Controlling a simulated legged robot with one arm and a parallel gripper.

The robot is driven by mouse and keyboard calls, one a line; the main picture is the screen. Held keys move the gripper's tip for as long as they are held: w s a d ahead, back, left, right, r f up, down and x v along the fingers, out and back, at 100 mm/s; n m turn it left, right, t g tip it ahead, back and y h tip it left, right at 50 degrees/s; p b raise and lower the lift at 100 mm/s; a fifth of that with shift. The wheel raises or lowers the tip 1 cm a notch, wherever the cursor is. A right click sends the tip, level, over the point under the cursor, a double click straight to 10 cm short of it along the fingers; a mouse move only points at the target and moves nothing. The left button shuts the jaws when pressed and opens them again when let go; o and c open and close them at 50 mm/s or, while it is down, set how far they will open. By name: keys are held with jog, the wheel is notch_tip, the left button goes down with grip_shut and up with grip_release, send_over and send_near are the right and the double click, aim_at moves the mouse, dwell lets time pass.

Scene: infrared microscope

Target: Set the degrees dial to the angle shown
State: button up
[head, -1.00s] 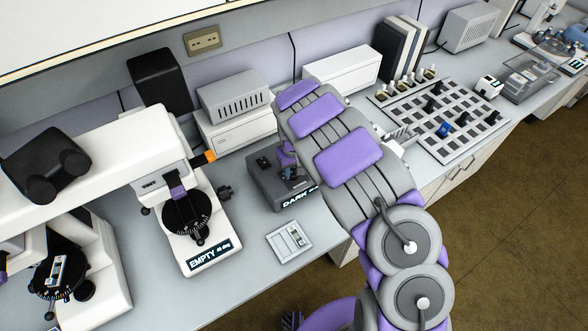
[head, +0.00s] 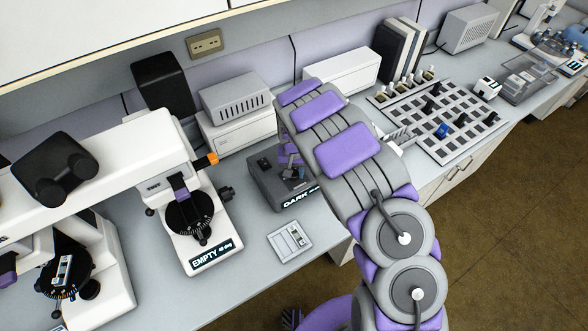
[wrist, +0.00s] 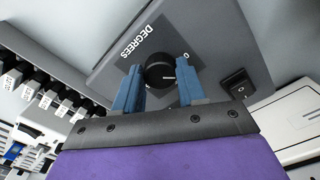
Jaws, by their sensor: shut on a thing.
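The degrees dial (wrist: 160,72) is a round black knob on a dark grey control box, with the word DEGREES and a 0 printed on the panel around it. My gripper (wrist: 156,84) has its two blue fingers on either side of the knob, shut on it. In the head view the control box (head: 268,188) stands on the bench with a label reading DARK on its front, and my arm partly covers it. A microscope (head: 212,248) to its left has a display reading EMPTY and a small degree figure, which is hard to read.
A black rocker switch (wrist: 238,84) sits on the panel right of the dial. A small pale device (head: 289,240) lies in front of the control box. A slotted rack (head: 440,118) is to the right. The bench between microscope and control box is mostly clear.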

jog(key=shift+m, duration=1)
jog(key=o, duration=1.1)
jog(key=shift+a, duration=0.15)
notch_tip(320, 180, up, 17)
jog(key=p, duration=0.2)
jog(key=shift+w+r+p, duration=0.1)
jog(key=shift+r+p, duration=0.05)
jog(key=shift+p, duration=0.2)
